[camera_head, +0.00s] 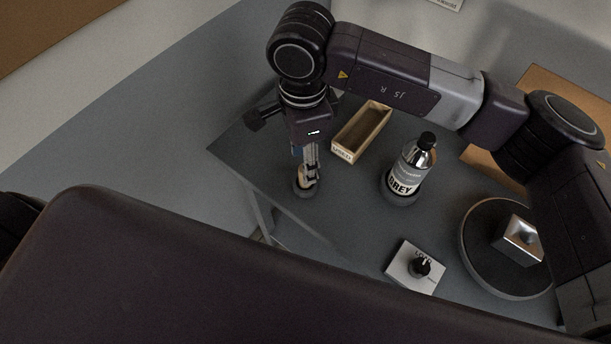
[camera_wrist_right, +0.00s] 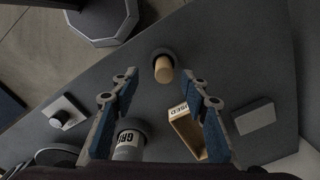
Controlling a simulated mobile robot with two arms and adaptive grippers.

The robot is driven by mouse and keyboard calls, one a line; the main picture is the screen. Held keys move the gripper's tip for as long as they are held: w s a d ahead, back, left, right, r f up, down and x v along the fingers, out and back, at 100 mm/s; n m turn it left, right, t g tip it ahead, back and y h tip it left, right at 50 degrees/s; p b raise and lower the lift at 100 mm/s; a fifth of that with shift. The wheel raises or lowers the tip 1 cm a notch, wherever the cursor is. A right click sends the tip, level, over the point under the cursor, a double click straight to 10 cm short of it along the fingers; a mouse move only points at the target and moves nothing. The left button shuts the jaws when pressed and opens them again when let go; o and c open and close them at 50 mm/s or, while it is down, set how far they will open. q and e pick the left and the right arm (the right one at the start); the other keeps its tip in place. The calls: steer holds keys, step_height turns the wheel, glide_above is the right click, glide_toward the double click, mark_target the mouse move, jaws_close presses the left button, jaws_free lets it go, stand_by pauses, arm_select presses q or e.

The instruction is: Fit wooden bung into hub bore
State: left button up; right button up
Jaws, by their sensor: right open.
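The wooden bung (camera_wrist_right: 163,70) is a pale, short cylinder standing in a dark round holder (camera_wrist_right: 160,54) on the grey table. In the head view the bung (camera_head: 303,184) is partly hidden behind my right gripper (camera_head: 309,172). In the wrist view my right gripper (camera_wrist_right: 163,90) is open and empty, its blue-backed fingers to either side of the line to the bung. I cannot tell the remaining gap. A shiny metal block (camera_head: 519,240) with a hollow in its face sits on a dark round disc (camera_head: 480,262); I cannot tell whether this is the hub. My left gripper is not in view.
A wooden tray marked USED (camera_head: 345,156) and a bottle labelled GREY (camera_head: 408,172) in a dark ring stand on the table. My right arm spans above the table.

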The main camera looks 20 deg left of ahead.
steer(key=shift+f, duration=0.4)
steer(key=f+p, duration=0.1)
steer(key=f, duration=0.2)
steer(key=f+p, duration=0.1)
steer(key=shift+w+f+p, duration=0.2)
steer(key=shift+w+p, duration=0.15)
steer(key=shift+w, duration=0.05)
steer(key=shift+f, duration=0.4)
steer(key=shift+c, duration=0.6)
jaws_close()
